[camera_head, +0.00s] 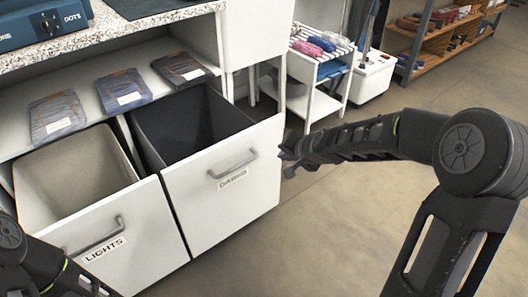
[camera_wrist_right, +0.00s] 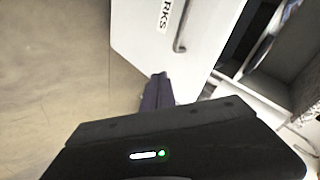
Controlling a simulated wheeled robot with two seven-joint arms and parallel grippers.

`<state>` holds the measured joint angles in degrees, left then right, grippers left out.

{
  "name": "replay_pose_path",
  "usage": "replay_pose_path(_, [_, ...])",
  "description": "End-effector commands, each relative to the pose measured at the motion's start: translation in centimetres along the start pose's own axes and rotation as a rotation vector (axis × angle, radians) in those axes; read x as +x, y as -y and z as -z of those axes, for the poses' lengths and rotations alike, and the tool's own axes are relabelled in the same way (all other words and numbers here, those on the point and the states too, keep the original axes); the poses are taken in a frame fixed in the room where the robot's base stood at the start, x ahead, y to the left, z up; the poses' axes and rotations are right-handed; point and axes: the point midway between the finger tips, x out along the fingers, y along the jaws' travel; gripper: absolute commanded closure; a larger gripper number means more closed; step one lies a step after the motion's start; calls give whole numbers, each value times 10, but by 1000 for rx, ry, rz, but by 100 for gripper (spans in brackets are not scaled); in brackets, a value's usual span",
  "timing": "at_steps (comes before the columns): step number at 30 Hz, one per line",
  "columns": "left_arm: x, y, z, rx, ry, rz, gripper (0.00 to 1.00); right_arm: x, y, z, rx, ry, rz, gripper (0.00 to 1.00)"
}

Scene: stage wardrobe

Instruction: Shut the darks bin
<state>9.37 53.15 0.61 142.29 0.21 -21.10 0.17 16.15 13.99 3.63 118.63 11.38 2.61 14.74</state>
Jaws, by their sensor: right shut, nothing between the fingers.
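The darks bin stands open, with its dark grey inside (camera_head: 190,125) showing. Its white front panel (camera_head: 215,205) carries a grey bar handle and a label that I read as DARKS. The panel, label end and handle also show in the right wrist view (camera_wrist_right: 140,40). My right gripper (camera_head: 287,160) is shut and empty, just right of the panel near its right edge; its fingers (camera_wrist_right: 157,90) point toward the panel. I cannot tell whether they touch it. My left arm shows at the lower left, its fingers unclear (camera_head: 95,288).
The LIGHTS bin (camera_head: 85,225) also stands open, left of the darks bin. Folded dark garments in packs (camera_head: 122,90) lie on the shelf behind the bins. The floor (camera_head: 300,240) in front is clear.

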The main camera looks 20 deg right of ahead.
Motion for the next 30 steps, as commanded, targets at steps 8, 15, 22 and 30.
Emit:
replay_pose_path(8, [30, 14, 6, -9, -20, 6, 6, -55, 47, 62, 377, 40, 101, 100])
replay_pose_path(15, [30, 14, 7, -9, -21, 6, 6, -56, 46, 46, 470, 106, 79, 100])
replay_pose_path(22, [30, 14, 6, -9, -20, 6, 6, -55, 46, 46, 468, 105, 78, 100])
replay_pose_path(30, [37, 16, 7, -9, -22, 6, 6, -36, 46, 43, 467, 107, 77, 100])
